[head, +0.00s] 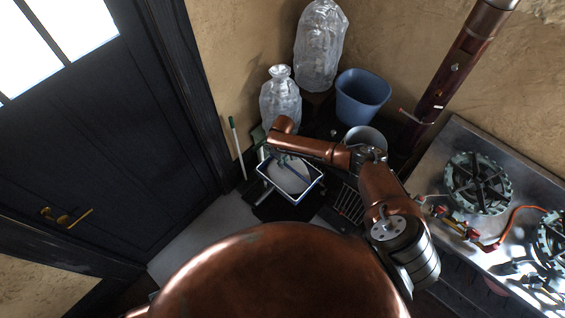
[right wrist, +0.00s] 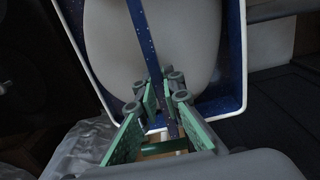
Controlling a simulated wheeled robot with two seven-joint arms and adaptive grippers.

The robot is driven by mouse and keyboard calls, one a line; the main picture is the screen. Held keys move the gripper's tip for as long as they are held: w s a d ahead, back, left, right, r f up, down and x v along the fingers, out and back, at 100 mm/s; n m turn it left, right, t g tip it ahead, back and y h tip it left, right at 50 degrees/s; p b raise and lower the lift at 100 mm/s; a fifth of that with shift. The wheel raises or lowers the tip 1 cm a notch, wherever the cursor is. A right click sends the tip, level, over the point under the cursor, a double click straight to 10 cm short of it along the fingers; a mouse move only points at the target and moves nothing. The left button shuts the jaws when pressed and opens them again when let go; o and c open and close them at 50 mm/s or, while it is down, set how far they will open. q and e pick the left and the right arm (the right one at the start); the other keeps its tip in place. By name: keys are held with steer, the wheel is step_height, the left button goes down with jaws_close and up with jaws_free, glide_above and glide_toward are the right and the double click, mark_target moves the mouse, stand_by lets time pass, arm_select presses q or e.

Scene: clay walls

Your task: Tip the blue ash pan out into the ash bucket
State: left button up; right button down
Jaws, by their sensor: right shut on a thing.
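The blue ash pan (head: 306,193) has a pale rim and a grey heap inside. It hangs low, below my right forearm, in the head view. In the right wrist view the pan (right wrist: 237,60) fills the upper middle, with a blue bar handle crossing over the grey heap. My right gripper (right wrist: 170,108) has green pads and is shut on that handle; it also shows over the pan in the head view (head: 282,159). A round grey bucket (head: 363,132), perhaps the ash bucket, stands right of the pan, partly hidden by my arm. My left gripper is not in view.
A larger blue bin (head: 361,96) stands behind the grey bucket. Two clear wrapped bottle-like shapes (head: 281,100) stand along the wall. A green-tipped pole (head: 238,148) leans left of the pan. A metal bench (head: 440,170) with burners is at right, a dark door (head: 100,110) at left.

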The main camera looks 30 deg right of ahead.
steer(key=shift+r+p, duration=4.95)
steer(key=shift+r, duration=0.4)
step_height(320, 180, up, 8)
steer(key=shift+r, duration=0.25)
steer(key=s+d, duration=0.3)
steer(key=s, duration=0.5)
steer(key=s+d, duration=0.4)
steer(key=s, duration=0.5)
steer(key=shift+d, duration=0.1)
steer(key=w+d+b, duration=0.1)
steer(key=w+d, duration=0.3)
steer(key=d, duration=0.6)
steer(key=w+d+b, duration=0.1)
steer(key=w+d, duration=0.3)
steer(key=d, duration=0.7)
steer(key=shift+w, duration=0.3)
